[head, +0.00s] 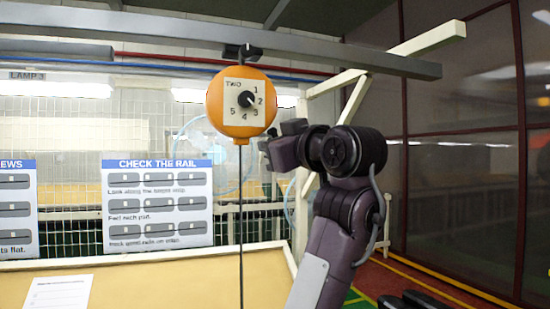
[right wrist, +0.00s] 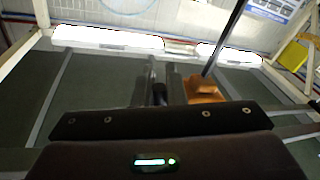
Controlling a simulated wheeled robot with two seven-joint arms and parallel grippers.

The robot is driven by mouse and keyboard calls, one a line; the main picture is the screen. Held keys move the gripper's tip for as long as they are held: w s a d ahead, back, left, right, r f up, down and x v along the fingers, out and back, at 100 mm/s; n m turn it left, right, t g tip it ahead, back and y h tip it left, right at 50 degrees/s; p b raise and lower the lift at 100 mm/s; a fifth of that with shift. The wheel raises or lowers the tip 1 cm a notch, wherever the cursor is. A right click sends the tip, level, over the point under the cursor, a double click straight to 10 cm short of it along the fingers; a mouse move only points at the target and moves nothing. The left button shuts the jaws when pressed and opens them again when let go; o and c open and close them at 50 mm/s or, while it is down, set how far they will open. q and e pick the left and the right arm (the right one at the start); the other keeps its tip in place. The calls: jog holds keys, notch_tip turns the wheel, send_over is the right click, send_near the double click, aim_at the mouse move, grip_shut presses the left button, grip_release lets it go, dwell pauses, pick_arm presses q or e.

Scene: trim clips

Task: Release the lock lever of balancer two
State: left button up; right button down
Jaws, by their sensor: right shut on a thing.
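Balancer two (head: 228,128) is a round orange housing marked "TWO", with a black knob (head: 246,99) on a plate numbered 1 to 5. It hangs from the grey overhead rail, and a dark cable (head: 240,220) runs straight down from it. My right gripper (head: 273,146) is at the housing's right side, its fingers pointing at it. In the right wrist view the fingers (right wrist: 163,85) are closed on a small dark piece, the lock lever (right wrist: 159,94), beside the orange housing (right wrist: 204,90). The head view hides the lever behind the fingers. My left gripper is not in view.
The grey rail (head: 330,58) crosses above the balancer. A pale board (head: 160,280) with a paper sheet (head: 58,292) lies below. Dark framed panels (head: 460,150) stand at right.

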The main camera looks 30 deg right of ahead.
jog(key=shift+w+a+f+m+b, duration=0.1)
jog(key=shift+a+m+b, duration=0.1)
jog(key=shift+m+b, duration=0.85)
jog(key=shift+m+t, duration=0.3)
jog(key=shift+m, duration=0.15)
jog(key=c, duration=1.5)
grip_release()
jog(key=shift+w, duration=0.1)
